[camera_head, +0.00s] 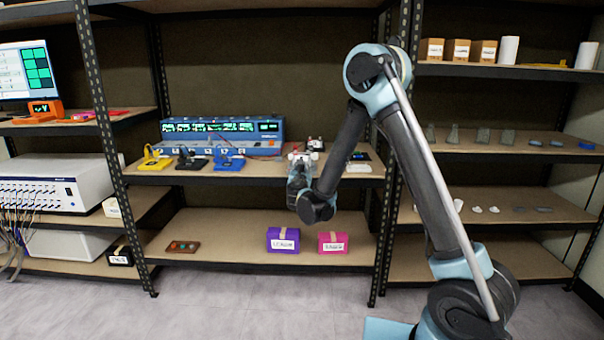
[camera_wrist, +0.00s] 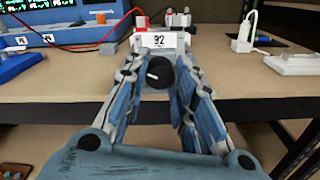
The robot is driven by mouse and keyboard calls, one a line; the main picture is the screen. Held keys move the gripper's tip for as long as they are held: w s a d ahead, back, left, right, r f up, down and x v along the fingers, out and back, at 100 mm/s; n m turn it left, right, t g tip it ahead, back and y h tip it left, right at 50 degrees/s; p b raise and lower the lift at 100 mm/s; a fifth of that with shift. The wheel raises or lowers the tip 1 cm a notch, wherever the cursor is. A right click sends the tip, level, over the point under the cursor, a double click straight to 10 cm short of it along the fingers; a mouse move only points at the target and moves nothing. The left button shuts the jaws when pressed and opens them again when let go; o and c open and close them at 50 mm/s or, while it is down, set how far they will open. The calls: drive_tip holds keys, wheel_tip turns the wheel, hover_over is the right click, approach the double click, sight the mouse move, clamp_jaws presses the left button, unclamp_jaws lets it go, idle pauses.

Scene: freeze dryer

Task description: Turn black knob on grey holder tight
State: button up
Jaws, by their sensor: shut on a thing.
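The black knob (camera_wrist: 160,72) has a white mark on its face and sits on the front of the grey holder (camera_wrist: 146,84), just below a white label reading 32 (camera_wrist: 159,41). In the wrist view my gripper (camera_wrist: 160,82) faces the knob with one finger on each side, shut on the knob. In the head view my gripper (camera_head: 299,172) is at the shelf's front edge by the holder, and my arm hides most of the knob and holder. The holder's top carries red and white parts (camera_wrist: 141,24).
The holder stands on a wooden shelf (camera_wrist: 240,75). A blue instrument (camera_wrist: 65,22) with red and black cables is behind on the left. A white plug (camera_wrist: 243,36) and a white, clear-topped device (camera_wrist: 294,62) stand on the right. A dark shelf post (camera_head: 393,170) is right of my gripper.

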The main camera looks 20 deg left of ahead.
drive_tip(key=shift+m, duration=0.4)
drive_tip(key=m, duration=0.5)
drive_tip(key=shift+d+m, duration=0.15)
drive_tip(key=shift+m, duration=0.25)
drive_tip(key=m, duration=0.6)
drive_tip(key=shift+d+f, duration=0.1)
drive_tip(key=shift+d, duration=0.05)
drive_tip(key=shift+m, duration=0.3)
drive_tip(key=o, duration=1.1)
drive_tip(key=shift+w, duration=0.1)
drive_tip(key=shift+c, duration=0.2)
